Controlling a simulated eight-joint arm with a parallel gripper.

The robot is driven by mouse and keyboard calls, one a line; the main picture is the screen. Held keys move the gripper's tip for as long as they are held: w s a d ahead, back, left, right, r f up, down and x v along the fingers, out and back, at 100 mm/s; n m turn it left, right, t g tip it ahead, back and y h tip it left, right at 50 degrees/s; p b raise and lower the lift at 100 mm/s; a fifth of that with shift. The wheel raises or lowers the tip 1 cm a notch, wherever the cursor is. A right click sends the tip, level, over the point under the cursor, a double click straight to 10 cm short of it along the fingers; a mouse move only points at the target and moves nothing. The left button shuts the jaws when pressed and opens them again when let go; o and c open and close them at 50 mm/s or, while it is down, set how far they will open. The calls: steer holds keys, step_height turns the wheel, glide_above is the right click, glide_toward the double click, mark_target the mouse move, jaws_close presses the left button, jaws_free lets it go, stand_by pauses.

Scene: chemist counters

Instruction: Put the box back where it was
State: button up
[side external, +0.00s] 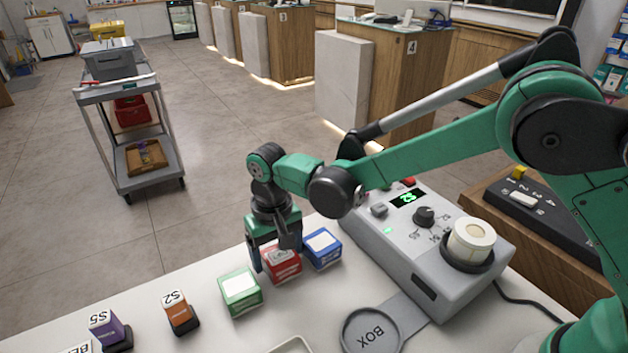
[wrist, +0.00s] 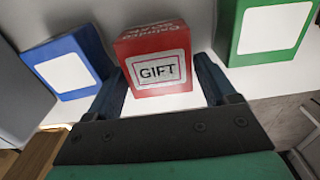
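A red box (side external: 282,265) with a white label stands on the white counter (side external: 210,335), between a green box and a blue box. In the wrist view, the red box (wrist: 153,58) shows the word GIFT on its label. My gripper (side external: 275,256) points down at the red box. In the wrist view, my gripper (wrist: 160,66) has its fingers spread, one on each side of the box, with narrow gaps visible beside its lower part. The box seems to rest on the counter. The task does not say which box is meant.
The blue box (side external: 322,249) and green box (side external: 240,292) stand close by. An orange S2 box (side external: 180,312) and a purple S5 box (side external: 108,331) are further left. A grey device (side external: 425,245) with a dial and green display stands right, beside a round BOX plate (side external: 371,332).

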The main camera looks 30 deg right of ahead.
steer(key=shift+r, duration=0.1)
step_height(320, 180, up, 12)
steer(key=s+d+t, duration=0.2)
steer(key=s+d, duration=0.1)
steer(key=d, duration=0.2)
steer(key=s+d+t, duration=0.2)
steer(key=s+d, duration=0.2)
steer(key=d, duration=0.2)
steer(key=s+d+r+t, duration=0.1)
steer(key=s+d+t, duration=0.1)
steer(key=s+d, duration=0.2)
steer(key=shift+d+t, duration=0.4)
steer(key=shift+d, duration=0.75)
steer(key=shift+s+d+f, duration=0.15)
steer(key=shift+d+f, duration=0.05)
steer(key=shift+f, duration=0.05)
